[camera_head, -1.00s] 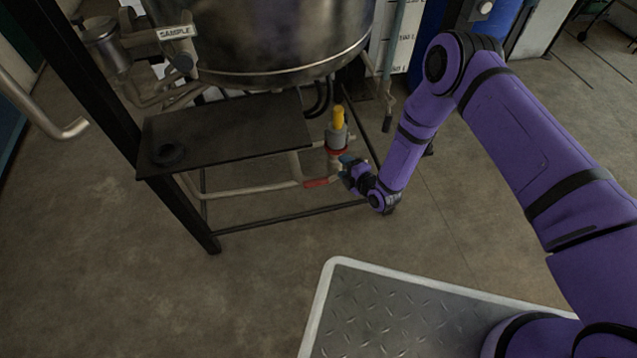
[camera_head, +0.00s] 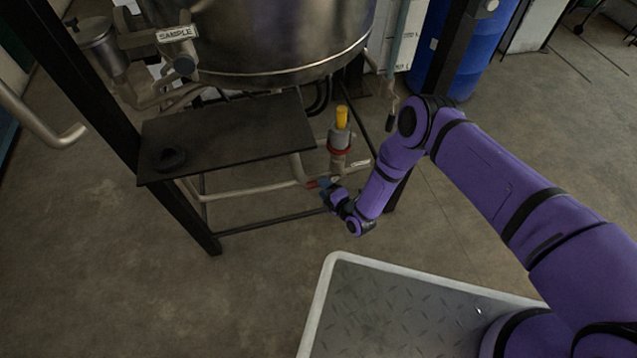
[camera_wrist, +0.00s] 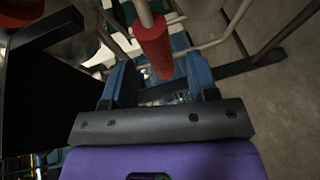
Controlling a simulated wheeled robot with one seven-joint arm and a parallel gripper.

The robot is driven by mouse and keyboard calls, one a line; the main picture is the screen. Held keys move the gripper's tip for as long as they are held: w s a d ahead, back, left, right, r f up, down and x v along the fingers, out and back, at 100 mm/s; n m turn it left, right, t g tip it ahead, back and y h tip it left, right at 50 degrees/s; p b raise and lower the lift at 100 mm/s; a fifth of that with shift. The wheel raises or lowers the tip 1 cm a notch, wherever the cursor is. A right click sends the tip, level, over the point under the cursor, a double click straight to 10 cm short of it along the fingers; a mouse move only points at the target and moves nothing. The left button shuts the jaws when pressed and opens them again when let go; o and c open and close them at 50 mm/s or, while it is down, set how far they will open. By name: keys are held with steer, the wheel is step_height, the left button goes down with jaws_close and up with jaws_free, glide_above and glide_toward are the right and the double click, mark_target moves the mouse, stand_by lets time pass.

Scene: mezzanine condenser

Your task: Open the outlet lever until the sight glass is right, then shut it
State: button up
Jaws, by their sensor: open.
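The outlet lever (camera_head: 312,184) is a red grip on the pipework below the tank, partly hidden by my gripper (camera_head: 324,186). In the wrist view, a red sleeved bar (camera_wrist: 154,46), apparently the lever, lies between and just beyond the blue fingers of my gripper (camera_wrist: 158,84). The fingers are apart, one on each side of it; I cannot tell whether they touch it. The sight glass appears to be the upright tube (camera_head: 397,38) beside a marked white scale (camera_head: 409,45) at the tank's right. Its liquid level is too small to read.
The steel tank (camera_head: 275,40) stands on a dark frame with a flat black shelf (camera_head: 230,132). A yellow-topped valve body (camera_head: 341,138) rises just above the lever. A SAMPLE tag (camera_head: 175,33) hangs at left. A blue drum (camera_head: 455,50) stands behind my arm.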

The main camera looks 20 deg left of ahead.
steer(key=shift+x, duration=1.85)
steer(key=shift+c, duration=0.4)
jaws_close()
